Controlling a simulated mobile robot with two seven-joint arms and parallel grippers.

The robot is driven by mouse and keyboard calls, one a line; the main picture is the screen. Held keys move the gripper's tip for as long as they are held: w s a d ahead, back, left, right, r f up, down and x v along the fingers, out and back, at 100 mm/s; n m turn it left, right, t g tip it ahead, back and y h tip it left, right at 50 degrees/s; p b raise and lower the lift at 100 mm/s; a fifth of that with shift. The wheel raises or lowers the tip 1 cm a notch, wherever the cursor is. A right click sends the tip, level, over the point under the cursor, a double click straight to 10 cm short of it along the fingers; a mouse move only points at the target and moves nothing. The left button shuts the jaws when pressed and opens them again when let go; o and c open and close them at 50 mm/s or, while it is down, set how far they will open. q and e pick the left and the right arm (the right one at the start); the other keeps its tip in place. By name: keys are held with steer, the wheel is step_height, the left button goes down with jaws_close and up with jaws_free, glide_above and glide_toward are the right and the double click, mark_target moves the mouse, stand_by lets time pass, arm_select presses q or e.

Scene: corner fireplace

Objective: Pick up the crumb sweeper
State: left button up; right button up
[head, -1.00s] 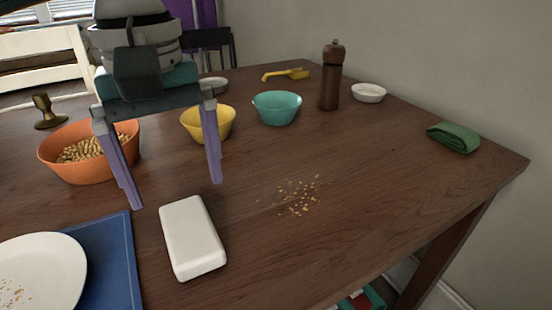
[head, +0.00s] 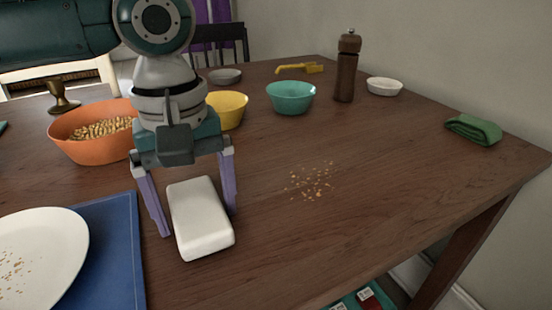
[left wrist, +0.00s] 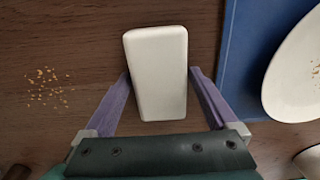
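The crumb sweeper looks to be the white rounded block (head: 200,225) lying on the wooden table, right of the blue placemat. It also shows in the left wrist view (left wrist: 158,60). My left gripper (head: 199,220) is open and low over the block, with one purple finger on each side of its near part. In the left wrist view the fingers (left wrist: 160,74) flank the block with small gaps; I cannot tell whether either touches it. My right gripper is not in view.
Crumbs (head: 312,183) lie on the table to the right. A white plate (head: 60,235) sits on the blue placemat (head: 118,255). Orange (head: 75,150), yellow (head: 228,108) and teal (head: 290,100) bowls and a pepper mill (head: 346,70) stand behind.

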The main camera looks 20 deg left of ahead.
mark_target(196, 205)
arm_select(q)
steer(key=c, duration=1.2)
steer(key=shift+r, duration=0.1)
step_height(196, 205, up, 20)
steer(key=p, duration=0.6)
steer(key=shift+p, duration=0.4)
